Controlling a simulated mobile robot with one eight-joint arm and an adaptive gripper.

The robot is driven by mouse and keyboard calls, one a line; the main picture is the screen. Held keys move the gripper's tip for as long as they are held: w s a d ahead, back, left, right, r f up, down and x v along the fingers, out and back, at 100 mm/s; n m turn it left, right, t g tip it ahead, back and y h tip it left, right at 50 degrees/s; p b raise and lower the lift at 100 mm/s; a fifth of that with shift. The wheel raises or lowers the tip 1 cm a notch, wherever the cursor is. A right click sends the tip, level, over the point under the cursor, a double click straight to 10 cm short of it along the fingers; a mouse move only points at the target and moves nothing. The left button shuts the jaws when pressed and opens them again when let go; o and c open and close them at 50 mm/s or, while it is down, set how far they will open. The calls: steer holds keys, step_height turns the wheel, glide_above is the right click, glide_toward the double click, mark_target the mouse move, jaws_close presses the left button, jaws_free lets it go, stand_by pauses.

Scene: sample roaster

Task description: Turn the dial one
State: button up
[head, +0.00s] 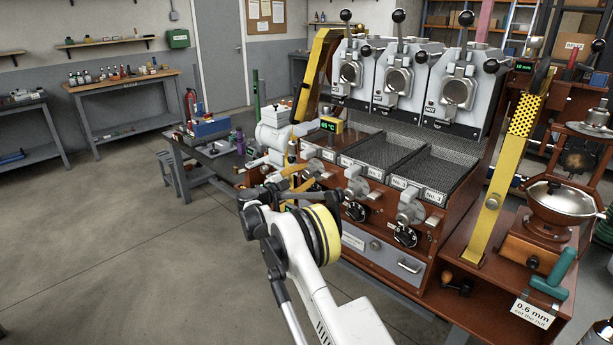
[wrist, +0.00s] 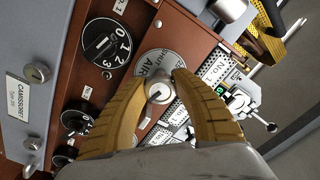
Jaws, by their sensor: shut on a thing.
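In the wrist view the two yellow fingers of my gripper (wrist: 160,84) are closed around a small silver knob (wrist: 158,93). The knob sits on a grey round plate (wrist: 151,66) lettered SHUT and AIR. A black dial (wrist: 105,43) with white figures 0, 1, 2, 3 is beside it, up and left, apart from the fingers. In the head view my gripper (head: 311,181) is at the left end of the roaster's brown front. Two black dials (head: 355,211) (head: 405,236) show to its right. The front behind my wrist is partly hidden.
Silver knobs (head: 357,188) (head: 410,211) stick out along the roaster front, right of my gripper. Trays (head: 437,172) lie above them. A yellow chute (head: 508,165) and a brown grinder (head: 535,245) stand at the right. Open floor (head: 120,240) is at the left.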

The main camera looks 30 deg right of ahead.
steer(key=shift+r+m, duration=0.1)
steer(key=shift+m, duration=1)
steer(key=o, duration=1.2)
steer(key=shift+a, duration=0.15)
steer(key=v, duration=1.1)
steer(key=shift+s+a, duration=0.1)
steer(key=shift+a, duration=0.25)
